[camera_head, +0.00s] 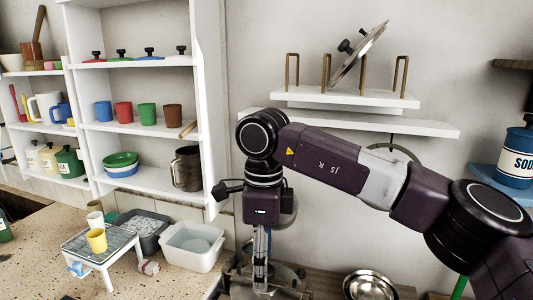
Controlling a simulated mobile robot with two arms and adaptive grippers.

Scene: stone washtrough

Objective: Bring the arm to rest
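My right arm (330,160) comes in from the right edge, reaches across the picture in front of the wall, and bends down at its dark wrist. My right gripper (262,285) hangs pointing down at the bottom middle. Its narrow silver fingers are small against dark and metal shapes behind them. I cannot tell whether it is open or shut, or whether it touches anything. My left gripper is not in view.
A metal bowl (369,286) lies right. A wall shelf (350,123) is behind the arm. The speckled counter's front left is clear.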

